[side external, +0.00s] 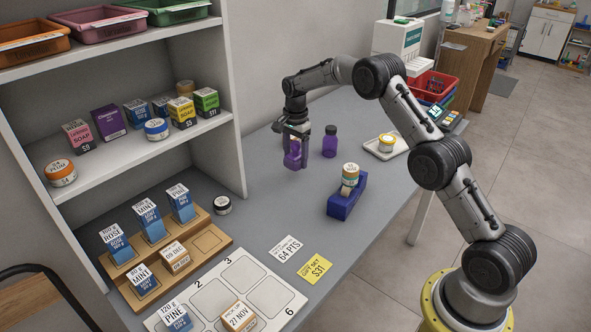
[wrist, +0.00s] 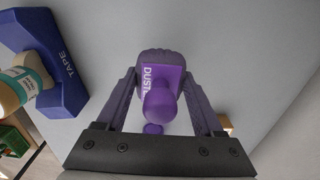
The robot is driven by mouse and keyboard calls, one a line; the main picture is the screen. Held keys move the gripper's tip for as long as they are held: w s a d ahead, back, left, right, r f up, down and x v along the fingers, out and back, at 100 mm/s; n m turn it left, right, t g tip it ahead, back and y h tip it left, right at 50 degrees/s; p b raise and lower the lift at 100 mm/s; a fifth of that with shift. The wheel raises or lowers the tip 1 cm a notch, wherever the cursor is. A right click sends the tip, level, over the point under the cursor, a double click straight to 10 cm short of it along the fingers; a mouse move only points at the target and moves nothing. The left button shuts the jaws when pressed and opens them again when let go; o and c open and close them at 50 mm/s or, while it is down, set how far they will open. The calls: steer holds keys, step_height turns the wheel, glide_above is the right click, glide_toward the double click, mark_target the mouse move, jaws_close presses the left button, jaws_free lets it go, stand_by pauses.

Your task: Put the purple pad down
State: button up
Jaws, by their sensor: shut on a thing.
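In the side view my gripper (side external: 296,150) holds the purple pad (side external: 292,160) over the grey counter (side external: 265,205), left of a purple bottle. It looks raised above the counter, but the exact gap is hard to judge.
A purple bottle (side external: 329,143) stands close to the right. The shelf unit (side external: 225,155) stands left; counter between is clear.

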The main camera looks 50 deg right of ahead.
mark_target(295, 179)
steer(key=shift+f, duration=2.3)
steer(key=shift+f, duration=0.2)
steer(key=o, duration=1.4)
steer(key=shift+r, duration=0.15)
